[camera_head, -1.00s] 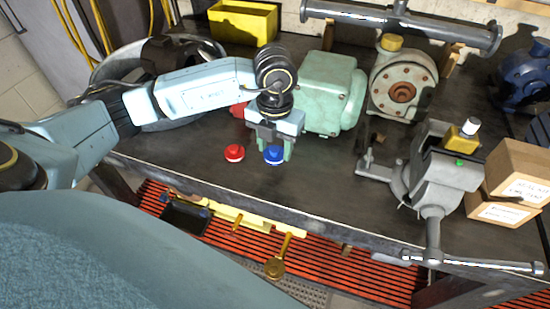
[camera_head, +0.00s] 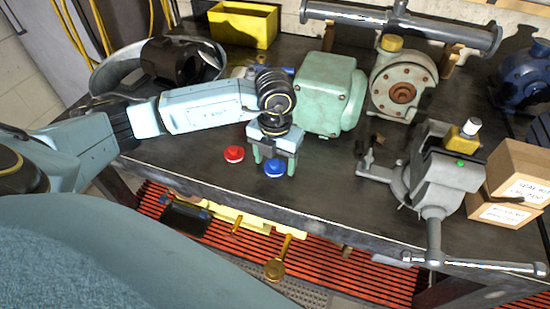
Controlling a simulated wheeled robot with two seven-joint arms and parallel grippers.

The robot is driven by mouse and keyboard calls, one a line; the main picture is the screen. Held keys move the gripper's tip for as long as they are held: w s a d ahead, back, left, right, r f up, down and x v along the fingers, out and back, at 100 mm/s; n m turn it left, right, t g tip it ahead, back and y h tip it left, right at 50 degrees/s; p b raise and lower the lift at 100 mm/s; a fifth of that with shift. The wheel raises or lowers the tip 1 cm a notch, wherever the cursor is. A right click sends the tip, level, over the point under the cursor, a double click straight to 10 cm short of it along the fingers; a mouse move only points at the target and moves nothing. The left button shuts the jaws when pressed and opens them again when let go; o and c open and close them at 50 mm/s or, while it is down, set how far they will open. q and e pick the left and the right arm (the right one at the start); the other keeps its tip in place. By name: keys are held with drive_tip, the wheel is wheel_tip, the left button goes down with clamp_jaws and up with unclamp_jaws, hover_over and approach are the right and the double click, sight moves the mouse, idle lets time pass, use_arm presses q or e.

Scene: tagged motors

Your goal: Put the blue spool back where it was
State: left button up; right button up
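The blue spool (camera_head: 275,169) sits on the dark bench top near its front edge. The red spool (camera_head: 234,154) sits to its left, a little apart. My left gripper (camera_head: 274,160) points down at the blue spool, its green fingers spread apart, one on each side and slightly behind it in the picture. The gap between the fingers looks wider than the spool, and I see no clear contact. My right gripper is not in view.
A green motor housing (camera_head: 328,95) stands behind the gripper, with a flanged pump (camera_head: 402,88) beside it. A grey vise (camera_head: 440,175) and cardboard boxes (camera_head: 517,175) are at the right. A yellow bin (camera_head: 243,25) stands at the back.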

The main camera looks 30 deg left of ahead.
sight(275, 162)
use_arm(q)
drive_tip(key=shift+r, duration=0.15)
wheel_tip(275, 162, up, 12)
idle(0.5)
idle(1.4)
